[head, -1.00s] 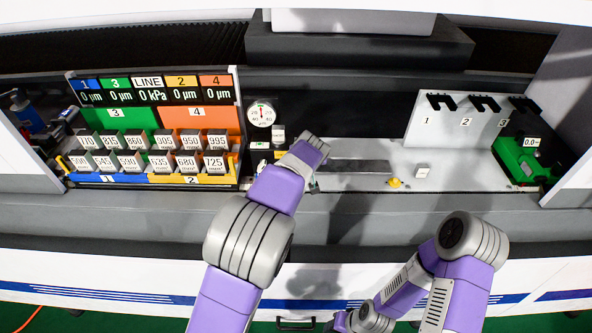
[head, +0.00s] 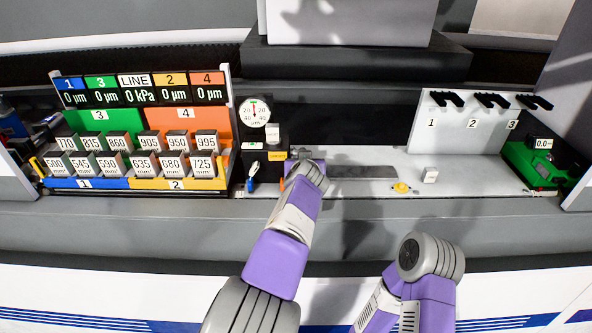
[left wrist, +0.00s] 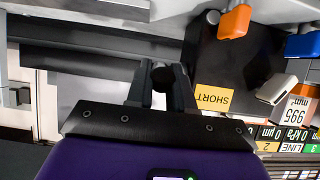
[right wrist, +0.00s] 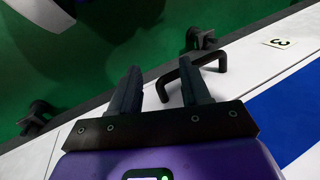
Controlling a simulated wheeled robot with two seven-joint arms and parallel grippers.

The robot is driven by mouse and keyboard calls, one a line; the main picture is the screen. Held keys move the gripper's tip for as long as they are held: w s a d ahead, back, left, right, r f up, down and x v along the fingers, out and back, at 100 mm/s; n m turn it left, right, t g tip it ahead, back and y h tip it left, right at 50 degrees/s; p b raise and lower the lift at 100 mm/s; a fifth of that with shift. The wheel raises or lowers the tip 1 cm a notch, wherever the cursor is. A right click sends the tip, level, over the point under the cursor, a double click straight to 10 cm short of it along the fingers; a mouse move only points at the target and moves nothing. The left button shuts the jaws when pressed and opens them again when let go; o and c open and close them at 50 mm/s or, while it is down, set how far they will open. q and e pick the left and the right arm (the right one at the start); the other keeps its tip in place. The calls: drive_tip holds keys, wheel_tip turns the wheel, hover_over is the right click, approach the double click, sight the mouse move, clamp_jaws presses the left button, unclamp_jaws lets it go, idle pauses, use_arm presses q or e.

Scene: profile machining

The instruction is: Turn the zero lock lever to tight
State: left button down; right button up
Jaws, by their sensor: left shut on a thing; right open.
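My left gripper (left wrist: 161,85) is shut on a dark round knob (left wrist: 158,77) beside a black panel with a yellow SHORT label (left wrist: 214,99). I cannot tell whether this knob is the zero lock lever. An orange handle (left wrist: 235,21) and a blue handle (left wrist: 302,45) stand on the panel, apart from the fingers. In the right wrist view my right gripper (right wrist: 158,88) is open and empty, near a black drawer-type handle (right wrist: 190,76).
A dial gauge (head: 254,112) stands above the panel. A grey bed with a yellow knob (head: 401,188) and white block (head: 430,175) lies right. A green device (head: 535,165) is at the far right.

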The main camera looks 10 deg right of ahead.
use_arm(q)
drive_tip(key=shift+r, duration=0.15)
drive_tip(key=c, duration=1.1)
unclamp_jaws()
drive_tip(key=v, duration=0.7)
drive_tip(key=shift+s, duration=0.25)
